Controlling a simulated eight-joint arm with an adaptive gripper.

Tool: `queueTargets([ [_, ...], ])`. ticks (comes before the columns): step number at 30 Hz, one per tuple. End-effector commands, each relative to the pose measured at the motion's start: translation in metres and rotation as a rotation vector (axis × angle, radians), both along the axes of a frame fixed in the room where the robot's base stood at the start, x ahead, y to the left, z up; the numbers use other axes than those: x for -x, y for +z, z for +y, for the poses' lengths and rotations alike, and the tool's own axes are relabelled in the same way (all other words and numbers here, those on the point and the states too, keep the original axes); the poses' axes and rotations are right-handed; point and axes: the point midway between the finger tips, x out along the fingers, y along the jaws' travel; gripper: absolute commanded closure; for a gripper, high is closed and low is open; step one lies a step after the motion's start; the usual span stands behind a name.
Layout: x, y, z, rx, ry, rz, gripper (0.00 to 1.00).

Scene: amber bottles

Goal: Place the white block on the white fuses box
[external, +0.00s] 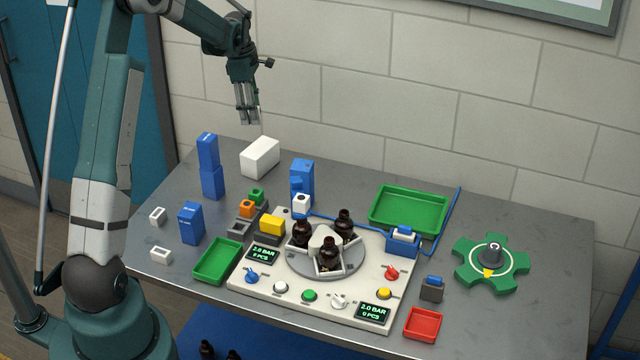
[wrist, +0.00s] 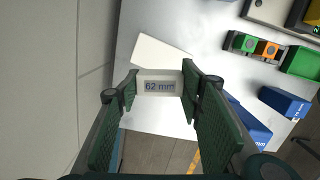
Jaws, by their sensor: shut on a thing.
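My gripper (external: 247,110) hangs above the back left of the table, fingers pointing down. In the wrist view its fingers (wrist: 159,90) are closed on the sides of a pale white block (wrist: 160,76) marked "62 mm". In the external view the block cannot be made out clearly between the fingers. A larger white box (external: 260,157), which looks like the white fuses box, stands on the table below the gripper. It also shows in the wrist view (wrist: 158,51), partly hidden behind the held block. The block appears clear of the box.
Small white parts (external: 157,216) lie at the left edge. A green tray (external: 408,208) and a bottle turntable (external: 352,262) are further right. The wall is close behind.

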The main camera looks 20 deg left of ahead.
Motion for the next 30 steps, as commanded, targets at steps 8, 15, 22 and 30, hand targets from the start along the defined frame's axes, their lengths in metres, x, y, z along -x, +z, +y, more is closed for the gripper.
queueTargets([
  [8, 0.0, 0.002, -0.014, 0.002, -0.172, 0.001, 0.77],
  [15, 0.0, 0.002, -0.015, 0.002, -0.2, 0.001, 0.77],
  [22, 0.0, 0.0, -0.015, 0.002, -0.199, 0.001, 0.77],
  [30, 0.0, -0.026, -0.015, 0.002, -0.197, 0.0, 0.77],
])
